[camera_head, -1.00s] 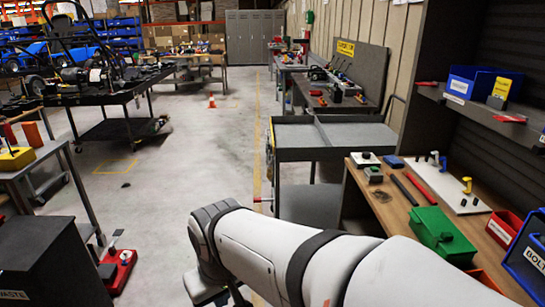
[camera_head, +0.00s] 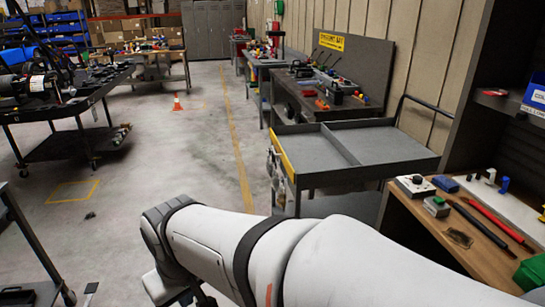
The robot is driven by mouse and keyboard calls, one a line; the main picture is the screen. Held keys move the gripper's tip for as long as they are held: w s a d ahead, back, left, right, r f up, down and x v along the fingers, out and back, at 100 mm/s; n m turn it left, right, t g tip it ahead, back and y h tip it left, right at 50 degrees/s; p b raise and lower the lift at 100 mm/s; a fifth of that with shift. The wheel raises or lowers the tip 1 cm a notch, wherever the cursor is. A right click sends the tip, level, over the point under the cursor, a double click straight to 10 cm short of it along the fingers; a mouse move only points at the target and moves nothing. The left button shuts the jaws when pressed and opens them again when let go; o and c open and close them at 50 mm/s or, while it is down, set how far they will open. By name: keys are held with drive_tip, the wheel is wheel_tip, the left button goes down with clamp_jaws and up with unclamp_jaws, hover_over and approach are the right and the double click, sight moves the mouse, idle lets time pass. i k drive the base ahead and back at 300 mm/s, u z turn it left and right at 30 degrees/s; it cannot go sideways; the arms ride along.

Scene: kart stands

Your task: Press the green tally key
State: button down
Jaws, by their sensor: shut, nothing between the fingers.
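A small grey box with a green button (camera_head: 437,204) on top sits on the wooden bench top at the right, near its left end. It may be the green tally key, but I cannot read any label on it. My white arm stretches across the bottom of the view, left of the bench and in front of the grey cart. My gripper is not in view; the arm's far end bends down out of the frame at the bottom left.
A white box with a black knob (camera_head: 415,186) sits beside the green-button box. Red and black bars lie to their right on the wooden bench (camera_head: 470,258). A grey two-tray cart (camera_head: 312,177) stands left of the bench.

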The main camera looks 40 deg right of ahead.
sight(438, 200)
drive_tip(key=i, duration=0.7)
drive_tip(key=z, duration=3)
drive_tip(key=i, duration=0.95)
drive_tip(key=u, duration=0.05)
